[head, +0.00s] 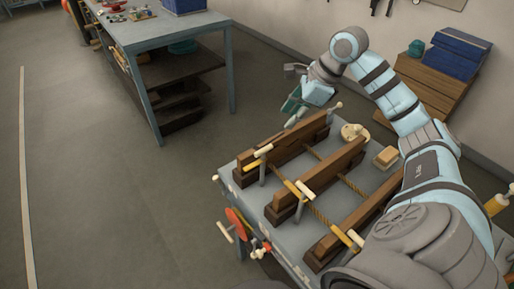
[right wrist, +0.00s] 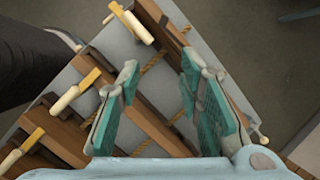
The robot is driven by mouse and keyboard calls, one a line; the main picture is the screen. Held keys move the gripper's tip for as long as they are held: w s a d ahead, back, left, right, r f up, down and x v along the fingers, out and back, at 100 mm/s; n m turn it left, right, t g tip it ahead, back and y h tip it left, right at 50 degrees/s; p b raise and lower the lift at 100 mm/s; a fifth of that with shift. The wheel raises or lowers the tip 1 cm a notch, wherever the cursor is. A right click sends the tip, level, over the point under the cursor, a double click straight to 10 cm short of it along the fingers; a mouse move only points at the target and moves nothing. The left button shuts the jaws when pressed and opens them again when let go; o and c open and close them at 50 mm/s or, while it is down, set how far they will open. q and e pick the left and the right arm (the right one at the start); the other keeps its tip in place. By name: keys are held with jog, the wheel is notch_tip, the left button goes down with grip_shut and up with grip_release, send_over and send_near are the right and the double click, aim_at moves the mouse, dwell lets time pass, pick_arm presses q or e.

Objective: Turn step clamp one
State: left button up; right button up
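Three long dark wooden bars lie side by side on the workbench, the far one (head: 285,141), the middle one (head: 325,172) and the near one (head: 367,217). Each bar has a clamp with a yellow piece and a cream handle at its left end: far clamp (head: 259,155), middle clamp (head: 300,190), near clamp (head: 350,238). I cannot tell which is step clamp one. My right gripper (head: 293,103) is above the far bar's back end, away from the clamp handles. In the right wrist view its teal fingers (right wrist: 160,68) are spread with nothing between them. My left gripper is not in view.
Ropes (head: 350,186) run between the bars. A cream fitting (head: 354,132) and a small wooden block (head: 386,157) sit behind them. A red wheel (head: 236,221) projects from the bench's front. Another table (head: 180,28) stands at upper left, with open floor between.

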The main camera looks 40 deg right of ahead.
jog(key=s+f+v, duration=0.1)
jog(key=s+v, duration=0.3)
jog(key=v, duration=1.3)
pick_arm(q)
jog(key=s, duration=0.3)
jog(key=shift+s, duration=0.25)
pick_arm(e)
jog(key=w+x, duration=0.1)
jog(key=x, duration=1.3)
jog(key=shift+w+r, duration=0.25)
jog(key=shift+r, duration=0.15)
